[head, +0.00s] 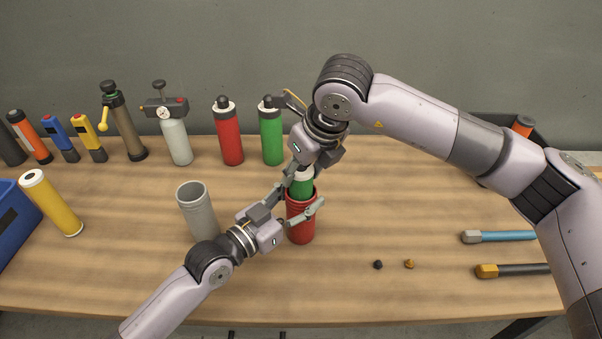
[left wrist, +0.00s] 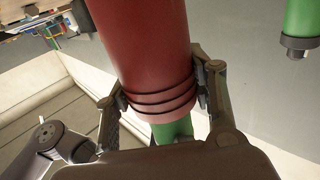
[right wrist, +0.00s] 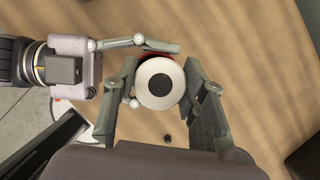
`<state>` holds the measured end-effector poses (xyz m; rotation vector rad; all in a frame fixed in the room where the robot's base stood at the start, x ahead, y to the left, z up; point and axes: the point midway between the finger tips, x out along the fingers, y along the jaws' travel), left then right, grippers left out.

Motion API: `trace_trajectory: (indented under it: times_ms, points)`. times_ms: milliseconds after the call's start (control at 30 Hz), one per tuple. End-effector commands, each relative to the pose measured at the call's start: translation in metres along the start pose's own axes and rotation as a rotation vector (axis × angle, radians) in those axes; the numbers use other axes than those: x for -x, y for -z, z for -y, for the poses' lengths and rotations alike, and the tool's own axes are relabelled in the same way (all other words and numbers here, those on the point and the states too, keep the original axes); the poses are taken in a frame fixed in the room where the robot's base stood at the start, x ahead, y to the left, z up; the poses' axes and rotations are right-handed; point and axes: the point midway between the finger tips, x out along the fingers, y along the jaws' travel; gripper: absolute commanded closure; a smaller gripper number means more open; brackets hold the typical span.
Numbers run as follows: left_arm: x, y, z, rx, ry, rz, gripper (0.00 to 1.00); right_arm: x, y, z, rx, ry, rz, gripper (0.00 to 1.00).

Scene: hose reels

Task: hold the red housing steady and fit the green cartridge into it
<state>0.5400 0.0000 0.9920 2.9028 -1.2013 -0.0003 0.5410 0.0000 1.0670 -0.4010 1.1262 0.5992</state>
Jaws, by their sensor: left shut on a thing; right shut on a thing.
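The red housing (head: 301,231) stands upright on the wooden table. My left gripper (head: 301,198) is shut on it near its ribbed rim; the grip also shows in the left wrist view, on the housing (left wrist: 150,50). The green cartridge (head: 302,188) is upright, with its lower part inside the mouth of the housing; how deep it sits is hidden. Its green side shows past the rim in the left wrist view (left wrist: 172,130). My right gripper (head: 303,170) is shut on the cartridge's top end, whose white cap with a dark centre shows in the right wrist view (right wrist: 155,84).
An open grey cylinder (head: 196,212) stands left of the housing. A second green bottle (head: 271,138), a red bottle (head: 230,138) and several tools line the back. Two small knobs (head: 378,265) and two handled tools (head: 505,237) lie at right. The front middle is clear.

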Motion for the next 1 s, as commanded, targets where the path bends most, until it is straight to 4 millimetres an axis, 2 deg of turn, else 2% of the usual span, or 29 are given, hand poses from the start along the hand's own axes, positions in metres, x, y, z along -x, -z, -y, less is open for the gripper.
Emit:
trace_trajectory:
  times_ms: [100, 433, 467, 767, 1000]
  points:
    - [0.0, -0.0001, -0.0001, 0.001, 0.0, 0.001, 0.84, -0.012, 0.0053, 0.0001, -0.001, -0.001, 0.0, 1.0]
    - [0.0, -0.0002, -0.0001, 0.001, 0.0, 0.001, 0.84, -0.0147, 0.0061, 0.0002, 0.0, 0.0, 0.001, 1.0]
    - [0.0, -0.0002, -0.0001, 0.001, 0.0, 0.001, 0.84, -0.0152, 0.0064, 0.0002, 0.0, 0.0, 0.0, 0.6]
    - [0.0, -0.0002, -0.0001, 0.001, 0.0, 0.001, 0.84, -0.0147, 0.0061, 0.0002, 0.0, 0.0, 0.0, 0.41]
    - [0.0001, -0.0002, -0.0001, 0.001, 0.0, 0.001, 0.84, -0.0145, 0.006, 0.0002, 0.0, 0.0, 0.001, 0.41]
